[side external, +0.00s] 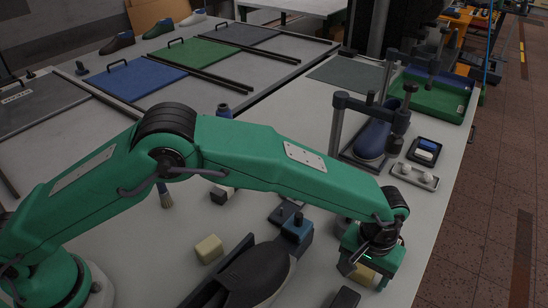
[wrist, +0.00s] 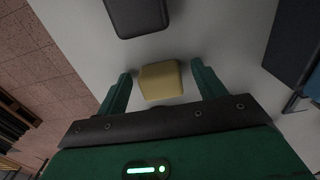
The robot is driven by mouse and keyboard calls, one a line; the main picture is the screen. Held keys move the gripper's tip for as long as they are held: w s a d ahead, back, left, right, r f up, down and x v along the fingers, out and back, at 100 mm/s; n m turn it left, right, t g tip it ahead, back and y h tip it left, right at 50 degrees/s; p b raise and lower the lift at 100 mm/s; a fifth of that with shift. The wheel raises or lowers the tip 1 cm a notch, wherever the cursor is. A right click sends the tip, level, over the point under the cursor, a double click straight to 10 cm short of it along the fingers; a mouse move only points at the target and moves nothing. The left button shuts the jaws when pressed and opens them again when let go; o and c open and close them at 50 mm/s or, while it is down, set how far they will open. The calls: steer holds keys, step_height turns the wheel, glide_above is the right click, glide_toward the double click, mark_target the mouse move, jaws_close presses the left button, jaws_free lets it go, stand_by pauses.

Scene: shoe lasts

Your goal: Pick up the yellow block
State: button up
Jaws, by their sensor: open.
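A yellow block (wrist: 160,81) lies on the light table surface in the wrist view. It sits between the two fingers of my gripper (wrist: 161,70), with a visible gap on each side. My gripper is open and holds nothing. In the side view, my gripper (side external: 360,268) is low over the table at the front right, and the yellow block (side external: 363,277) shows partly beneath it. A second, paler yellow block (side external: 209,249) stands on the table further left, apart from my gripper.
A dark shoe form (side external: 258,274) lies left of my gripper. A dark block (side external: 345,299) is close in front, and also shows in the wrist view (wrist: 137,16). A clamp stand with a blue last (side external: 372,140) and a white-knobbed tray (side external: 415,176) stand behind.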

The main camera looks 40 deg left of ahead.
mark_target(364, 271)
steer(key=shift+c, duration=0.2)
steer(key=c, duration=1)
steer(key=shift+r, duration=0.1)
steer(key=shift+r, duration=0.45)
step_height(364, 271, up, 3)
steer(key=shift+r, duration=0.15)
steer(key=s+r, duration=0.2)
steer(key=s, duration=0.1)
steer(key=s+d+r, duration=0.1)
steer(key=s+r, duration=0.1)
steer(key=s, duration=0.2)
steer(key=s+d+r, duration=0.1)
steer(key=s+r, duration=0.1)
steer(key=s, duration=0.2)
steer(key=shift+s+d+r, duration=0.25)
steer(key=shift+r, duration=0.05)
